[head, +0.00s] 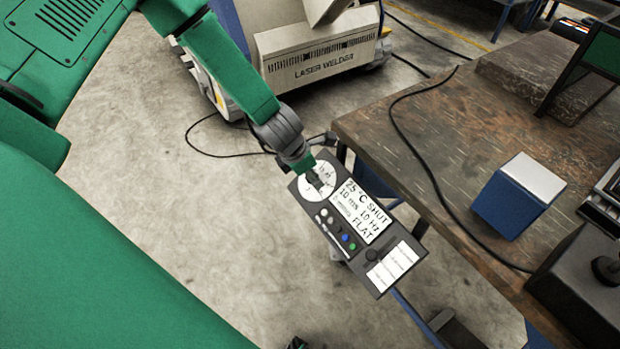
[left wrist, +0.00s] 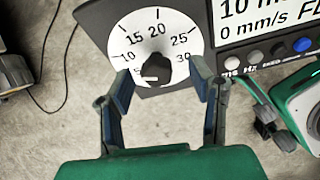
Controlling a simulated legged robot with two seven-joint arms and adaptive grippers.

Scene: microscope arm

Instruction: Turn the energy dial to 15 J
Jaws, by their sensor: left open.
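The energy dial (left wrist: 188,27) is a white round face marked 5 to 30 with a black knob (left wrist: 155,68) at its centre. A pale mark shows on the knob's lower side, but I cannot tell which number it points to. In the head view the dial face (head: 306,187) is partly hidden by my left gripper (head: 318,176). In the left wrist view the left gripper (left wrist: 161,82) is open, its fingertips on either side of the knob with gaps. I cannot tell whether they are level with it. My right gripper (head: 297,343) barely shows at the bottom edge.
A laser welder (head: 320,60) stands behind. The floor at left is clear.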

